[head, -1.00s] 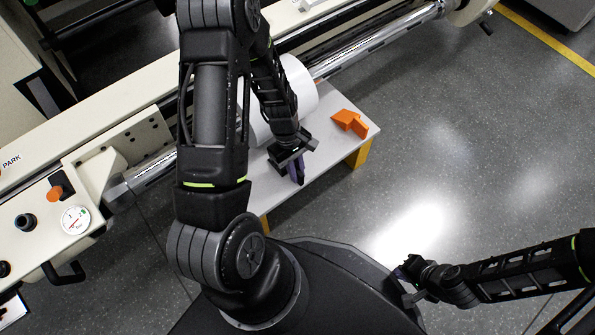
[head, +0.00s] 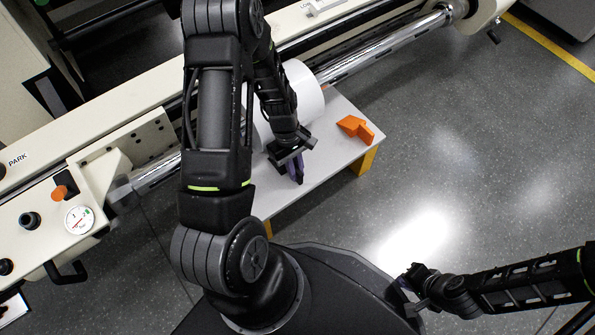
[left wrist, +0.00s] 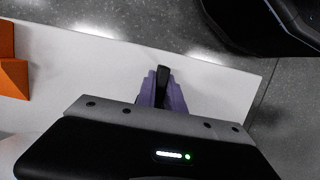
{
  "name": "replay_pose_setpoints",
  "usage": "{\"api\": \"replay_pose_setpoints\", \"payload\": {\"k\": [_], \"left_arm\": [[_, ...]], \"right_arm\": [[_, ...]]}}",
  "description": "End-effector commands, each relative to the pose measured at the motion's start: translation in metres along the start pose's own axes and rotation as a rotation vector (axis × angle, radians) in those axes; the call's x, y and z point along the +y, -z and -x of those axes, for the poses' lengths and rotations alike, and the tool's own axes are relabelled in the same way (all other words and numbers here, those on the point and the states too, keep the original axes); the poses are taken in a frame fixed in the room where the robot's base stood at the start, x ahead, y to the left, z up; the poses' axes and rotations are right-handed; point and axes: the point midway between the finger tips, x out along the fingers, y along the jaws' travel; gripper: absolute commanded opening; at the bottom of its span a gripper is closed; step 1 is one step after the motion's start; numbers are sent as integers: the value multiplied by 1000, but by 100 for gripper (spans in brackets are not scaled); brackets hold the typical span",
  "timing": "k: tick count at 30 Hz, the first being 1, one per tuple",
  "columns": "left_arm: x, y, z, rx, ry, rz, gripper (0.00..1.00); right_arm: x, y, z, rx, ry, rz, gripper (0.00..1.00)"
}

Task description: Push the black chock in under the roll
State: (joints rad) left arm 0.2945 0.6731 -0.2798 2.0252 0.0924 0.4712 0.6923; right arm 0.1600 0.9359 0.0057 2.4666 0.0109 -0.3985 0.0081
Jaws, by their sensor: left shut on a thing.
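The white roll (head: 309,92) sits on the bar over the pale table and is partly hidden behind my left arm. My left gripper (head: 297,170) is low over the table on the near side of the roll. In the left wrist view its purple fingers (left wrist: 162,95) are shut on the black chock (left wrist: 162,72), of which only a narrow dark end shows between them. In the head view the chock is hidden by the gripper. An orange chock (head: 355,128) lies to the right, apart from the gripper. My right gripper (head: 408,287) is away from the table; its jaws are unclear.
The pale table (head: 335,150) has an orange-yellow leg (head: 363,160) at its right end. The machine's control panel with a gauge (head: 79,219) is at the left. A shiny bar (head: 390,43) runs through the roll. The floor to the right is clear.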

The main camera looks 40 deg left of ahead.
Motion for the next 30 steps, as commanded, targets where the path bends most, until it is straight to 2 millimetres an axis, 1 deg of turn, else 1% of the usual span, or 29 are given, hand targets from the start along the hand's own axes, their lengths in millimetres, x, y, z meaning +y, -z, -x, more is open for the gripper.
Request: {"api": "replay_pose_setpoints", "payload": {"k": [30], "left_arm": [[0,25,6,0,0,0,0]], "right_arm": [[1,0,-4,0,0,0,0]]}}
